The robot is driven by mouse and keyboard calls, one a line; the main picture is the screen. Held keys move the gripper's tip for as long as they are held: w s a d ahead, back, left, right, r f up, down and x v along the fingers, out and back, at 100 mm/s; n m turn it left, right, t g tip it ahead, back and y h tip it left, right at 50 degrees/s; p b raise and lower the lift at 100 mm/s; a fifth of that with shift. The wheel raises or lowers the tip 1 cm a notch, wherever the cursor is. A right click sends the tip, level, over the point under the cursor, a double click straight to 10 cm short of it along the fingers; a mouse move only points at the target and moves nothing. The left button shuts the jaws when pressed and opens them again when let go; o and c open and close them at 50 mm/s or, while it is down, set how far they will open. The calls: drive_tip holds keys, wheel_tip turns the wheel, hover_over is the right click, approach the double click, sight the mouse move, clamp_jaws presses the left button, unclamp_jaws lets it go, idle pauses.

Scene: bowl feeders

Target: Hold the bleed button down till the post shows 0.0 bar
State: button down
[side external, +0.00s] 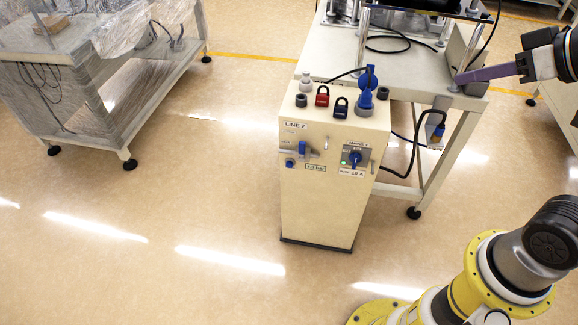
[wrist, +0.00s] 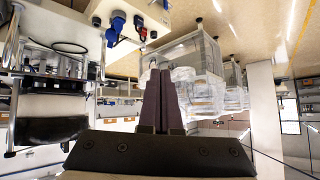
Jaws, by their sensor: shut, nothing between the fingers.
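The post (side external: 325,210) is a cream cabinet labelled LINE 2, upright on the floor in the side view. A small round blue button (side external: 289,163), apparently the bleed button, sits low on its left front panel, below a blue lever (side external: 303,149). A small label or readout (side external: 316,167) beside it ends in "bar"; its digits are too small to read surely. My gripper (side external: 459,80) is shut and empty, up to the right of the post and well apart from the button. Its shut fingers also show in the wrist view (wrist: 162,74); the button cannot be made out there.
A red padlock (side external: 322,97), a dark blue padlock (side external: 340,107) and a blue valve handle (side external: 367,90) stand on the post's top. A blue rotary switch (side external: 354,158) is on its right front. A bench (side external: 425,92) stands behind it. The floor in front is clear.

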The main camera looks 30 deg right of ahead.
drive_tip(key=w+a+r+m+t, duration=0.15)
drive_tip(key=w+r, duration=0.35)
drive_tip(key=w, duration=0.5)
drive_tip(key=w+a+r+m+t, duration=0.1)
drive_tip(key=w+r+t, duration=0.25)
drive_tip(key=w, duration=0.75)
drive_tip(key=w+a+f+m+t+h, duration=0.1)
drive_tip(key=w+a+f+m, duration=0.1)
drive_tip(key=w+f, duration=0.55)
drive_tip(key=w+a+f+m, duration=0.1)
drive_tip(key=w+a+f, duration=0.25)
drive_tip(key=w, duration=0.75)
drive_tip(key=w+a+f+h, duration=0.1)
drive_tip(key=w+a+f, duration=0.1)
drive_tip(key=f, duration=1)
drive_tip(key=w+a+f+h, duration=0.1)
drive_tip(key=w+a+f, duration=0.15)
drive_tip(key=f, duration=1.05)
drive_tip(key=s+a+f+g, duration=0.1)
drive_tip(key=s+f, duration=0.3)
drive_tip(key=f, duration=0.5)
drive_tip(key=s+a+f+n+g, duration=0.1)
drive_tip(key=s+f, duration=0.3)
drive_tip(key=f, duration=0.5)
drive_tip(key=s+a+f+n+g, duration=0.1)
drive_tip(key=s+f, duration=0.4)
drive_tip(key=f, duration=0.4)
drive_tip(key=shift+f+y, duration=0.35)
drive_tip(key=shift+y, duration=0.05)
